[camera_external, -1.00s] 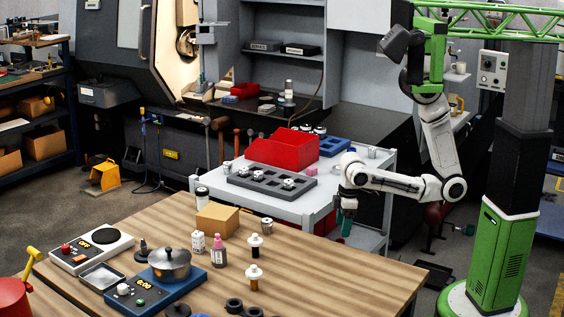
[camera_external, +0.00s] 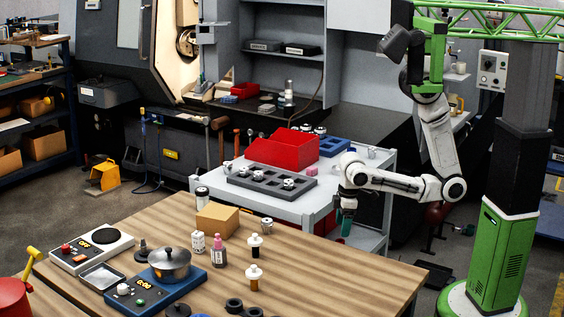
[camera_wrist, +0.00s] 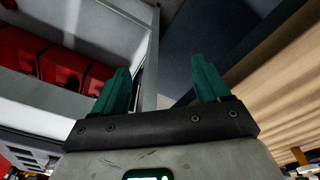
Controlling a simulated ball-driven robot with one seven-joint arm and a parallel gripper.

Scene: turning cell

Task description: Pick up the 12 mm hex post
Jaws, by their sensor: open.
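My gripper (camera_external: 346,228) hangs with teal fingers pointing down, by the right front of the white cart (camera_external: 300,210), between it and the wooden table. In the wrist view its two fingers (camera_wrist: 164,82) stand wide apart with nothing between them. A grey slotted tray (camera_external: 257,186) lies on the cart, left of my gripper. Several small metal parts sit in or at this tray, among them one at its right end (camera_external: 288,184) and one at its left end (camera_external: 228,167). They are too small for me to tell which is the 12 mm hex post.
A red bin (camera_external: 283,150) and a blue tray (camera_external: 334,146) stand behind the grey tray. The wooden table (camera_external: 330,270) in front carries bottles, a cardboard box (camera_external: 217,219) and a pot (camera_external: 169,264). Red bins (camera_wrist: 60,75) show on the cart's lower level.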

